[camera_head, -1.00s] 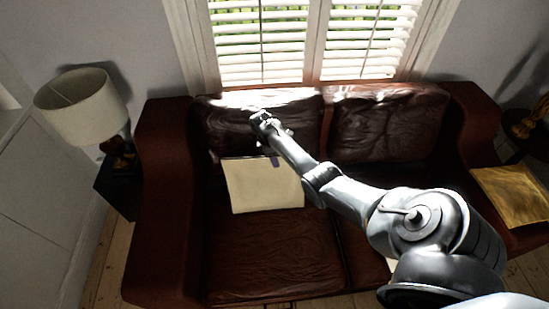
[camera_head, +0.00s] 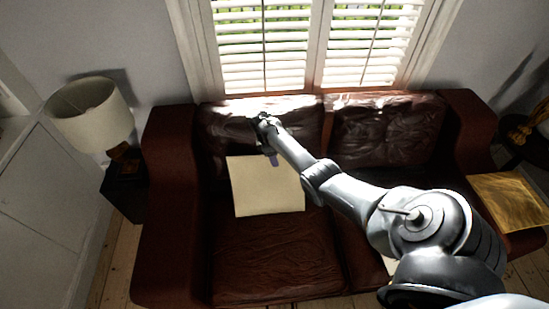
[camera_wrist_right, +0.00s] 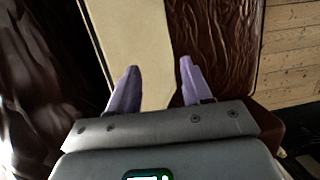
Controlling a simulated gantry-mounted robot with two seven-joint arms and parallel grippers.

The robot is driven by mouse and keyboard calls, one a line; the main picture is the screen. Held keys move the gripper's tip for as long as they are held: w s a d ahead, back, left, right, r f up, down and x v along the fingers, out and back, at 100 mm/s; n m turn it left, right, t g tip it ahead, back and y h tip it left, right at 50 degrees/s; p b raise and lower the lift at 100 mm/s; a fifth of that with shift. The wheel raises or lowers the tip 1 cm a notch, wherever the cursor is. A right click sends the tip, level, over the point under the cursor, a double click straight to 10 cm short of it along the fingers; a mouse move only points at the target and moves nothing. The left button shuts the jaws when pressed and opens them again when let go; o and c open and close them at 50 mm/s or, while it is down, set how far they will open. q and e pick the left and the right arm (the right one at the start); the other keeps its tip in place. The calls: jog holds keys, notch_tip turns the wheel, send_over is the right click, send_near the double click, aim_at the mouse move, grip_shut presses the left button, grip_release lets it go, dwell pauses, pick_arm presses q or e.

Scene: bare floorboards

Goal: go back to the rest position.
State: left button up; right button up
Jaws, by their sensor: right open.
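My right gripper (camera_head: 273,160) is at the end of my right arm, which reaches in from the lower right of the head view. It is over the upper edge of a flat cream panel (camera_head: 265,192) on the left part of the sofa. In the right wrist view, its two purple fingers (camera_wrist_right: 159,66) are spread apart with nothing between them. The cream panel (camera_wrist_right: 135,35) shows beyond the fingertips in that view. I cannot tell whether the fingers touch it. My left gripper is in neither view.
A dark red leather sofa (camera_head: 265,258) stands below a shuttered window (camera_head: 262,58). A lamp (camera_head: 92,115) is on a dark side stand at the left. A gold-coloured flat item (camera_head: 508,198) lies on the right armrest. Floorboards (camera_head: 122,262) show at lower left.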

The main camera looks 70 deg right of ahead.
jog(key=s+a+f+n+g+h+p, duration=0.1)
jog(key=s+a+f+g, duration=0.1)
jog(key=s+a+f, duration=0.35)
jog(key=s+a+f+n+g+p, duration=0.1)
jog(key=s+a+f, duration=0.1)
jog(key=s+f, duration=0.6)
jog(key=s+a+r+n+t, duration=0.1)
jog(key=s+a, duration=0.2)
jog(key=a, duration=0.4)
jog(key=s+a+r+t+h, duration=0.1)
jog(key=s+a, duration=0.2)
jog(key=a, duration=0.4)
jog(key=s+a+r+n+t, duration=0.1)
jog(key=s+a, duration=0.2)
jog(key=a, duration=0.4)
jog(key=w+a+r+m+t+y, duration=0.2)
jog(key=w+a+r+m+t, duration=0.15)
jog(key=a+r, duration=0.95)
notch_tip(320, 180, up, 32)
jog(key=w+a+m+t+p, duration=0.1)
jog(key=w+m+t+p, duration=0.1)
jog(key=p, duration=2)
jog(key=m+t, duration=0.1)
jog(key=m, duration=0.1)
jog(key=shift+w+a+m+y+p, duration=0.2)
jog(key=shift+a+m+y+p, duration=0.1)
jog(key=shift+a+m+y, duration=0.1)
